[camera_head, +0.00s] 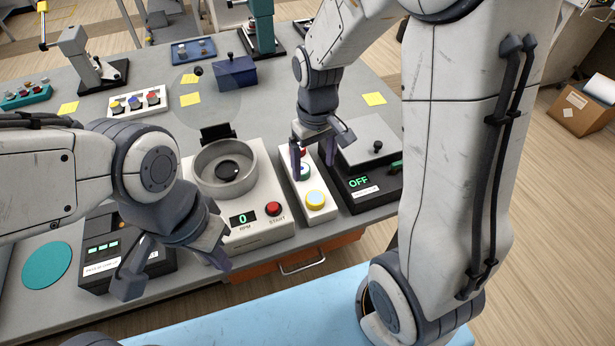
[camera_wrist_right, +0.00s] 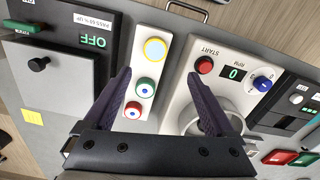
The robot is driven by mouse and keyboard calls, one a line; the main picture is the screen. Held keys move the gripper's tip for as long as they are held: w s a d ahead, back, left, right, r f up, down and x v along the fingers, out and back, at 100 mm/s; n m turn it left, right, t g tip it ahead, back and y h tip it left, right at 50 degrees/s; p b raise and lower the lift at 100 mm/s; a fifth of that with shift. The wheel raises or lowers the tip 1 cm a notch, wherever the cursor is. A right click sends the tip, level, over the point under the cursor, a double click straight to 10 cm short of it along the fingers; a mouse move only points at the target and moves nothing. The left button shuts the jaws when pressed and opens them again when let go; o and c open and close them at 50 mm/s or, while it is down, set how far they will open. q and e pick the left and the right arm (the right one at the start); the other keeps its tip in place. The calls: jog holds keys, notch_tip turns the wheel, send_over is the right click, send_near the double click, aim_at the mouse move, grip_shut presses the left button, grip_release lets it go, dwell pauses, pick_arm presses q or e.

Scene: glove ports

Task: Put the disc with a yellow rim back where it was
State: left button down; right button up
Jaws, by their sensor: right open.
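A disc with a yellow rim (camera_head: 315,199) and pale centre sits at the near end of a white strip panel (camera_head: 318,214); it also shows in the right wrist view (camera_wrist_right: 155,48). Green-rimmed (camera_wrist_right: 145,87) and red-rimmed (camera_wrist_right: 133,109) discs sit farther along the same strip. My right gripper (camera_head: 312,160) is open and empty above the strip's far part, its fingers spread to either side of the strip in its wrist view, partly hiding the discs in the head view. My left gripper (camera_head: 172,270) is open and empty over the front edge, in front of a dark device.
A white RPM machine with a bowl (camera_head: 225,168) and START button stands left of the strip. A black OFF device (camera_head: 368,190) stands close on its right. Another white panel (camera_head: 138,103) with several coloured tops, yellow notes and a blue box (camera_head: 235,72) are farther back.

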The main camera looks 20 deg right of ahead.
jog(key=s+a+r+n, duration=0.2)
jog(key=s+a, duration=0.4)
jog(key=s, duration=0.3)
jog(key=s+a+r+n, duration=0.2)
jog(key=s+a, duration=0.3)
jog(key=s, duration=0.4)
jog(key=shift+a+r+n+y, duration=0.35)
jog(key=shift+r+n+y, duration=0.05)
jog(key=shift+r, duration=0.5)
notch_tip(320, 180, down, 3)
jog(key=b, duration=0.3)
jog(key=shift+f, duration=0.15)
